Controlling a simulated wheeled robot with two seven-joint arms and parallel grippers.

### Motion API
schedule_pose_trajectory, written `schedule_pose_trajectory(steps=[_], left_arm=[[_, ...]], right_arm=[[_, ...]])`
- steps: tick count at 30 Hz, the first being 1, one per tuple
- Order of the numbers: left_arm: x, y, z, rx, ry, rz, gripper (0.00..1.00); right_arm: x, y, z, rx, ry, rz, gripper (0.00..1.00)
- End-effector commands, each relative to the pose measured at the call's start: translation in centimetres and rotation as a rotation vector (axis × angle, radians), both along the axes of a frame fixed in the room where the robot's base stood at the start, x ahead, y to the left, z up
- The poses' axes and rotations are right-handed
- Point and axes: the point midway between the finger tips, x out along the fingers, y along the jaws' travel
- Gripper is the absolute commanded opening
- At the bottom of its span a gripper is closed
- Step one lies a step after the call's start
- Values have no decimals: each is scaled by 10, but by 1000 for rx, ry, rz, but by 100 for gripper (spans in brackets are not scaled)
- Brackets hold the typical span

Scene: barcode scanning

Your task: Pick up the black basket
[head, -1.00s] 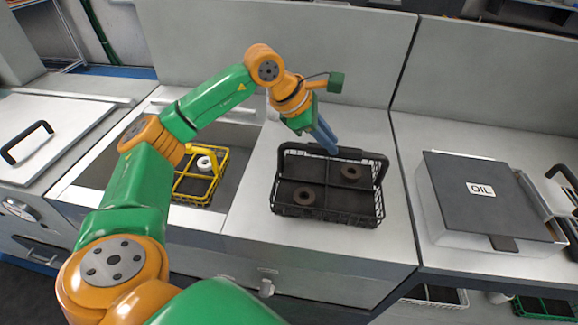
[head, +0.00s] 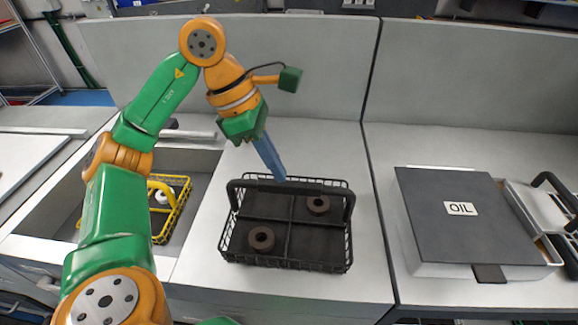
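The black basket (head: 285,262) is a wire basket with a divided floor. It sits on the steel counter left of the oil box, with its thick black handle (head: 318,188) across the far side. Two dark brown rings lie in it, one front left (head: 261,239) and one back right (head: 318,205). My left gripper (head: 280,177) points down with its blue fingers at the handle's middle, near the far rim. The fingers overlap in this view, so their gap and any contact with the handle are hidden. My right gripper is not in view.
A yellow basket (head: 176,216) with a white roll (head: 164,195) sits in the recessed basin to the left, partly behind my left arm. A grey box labelled OIL (head: 450,215) stands to the right. The counter in front of the black basket is clear.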

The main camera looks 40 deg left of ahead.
Motion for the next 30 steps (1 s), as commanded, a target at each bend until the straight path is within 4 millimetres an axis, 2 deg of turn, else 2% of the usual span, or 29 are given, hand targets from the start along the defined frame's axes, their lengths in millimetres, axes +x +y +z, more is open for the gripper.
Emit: schedule_pose_trajectory(steps=[3, 9, 15, 26, 27, 30], left_arm=[[-21, 9, 13, 1, -10, 2, 0], [-54, 23, 35, 0, -12, 5, 0], [-77, 32, 45, 0, -9, 3, 0], [-84, 34, 48, -3, -12, -1, 0], [-84, 34, 48, -3, -12, -1, 5], [-84, 34, 48, -3, -12, -1, 32]], right_arm=[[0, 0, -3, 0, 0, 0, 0], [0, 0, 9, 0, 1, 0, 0], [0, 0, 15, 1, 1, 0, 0], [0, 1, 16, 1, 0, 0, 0], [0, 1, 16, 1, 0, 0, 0], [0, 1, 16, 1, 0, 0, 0]])
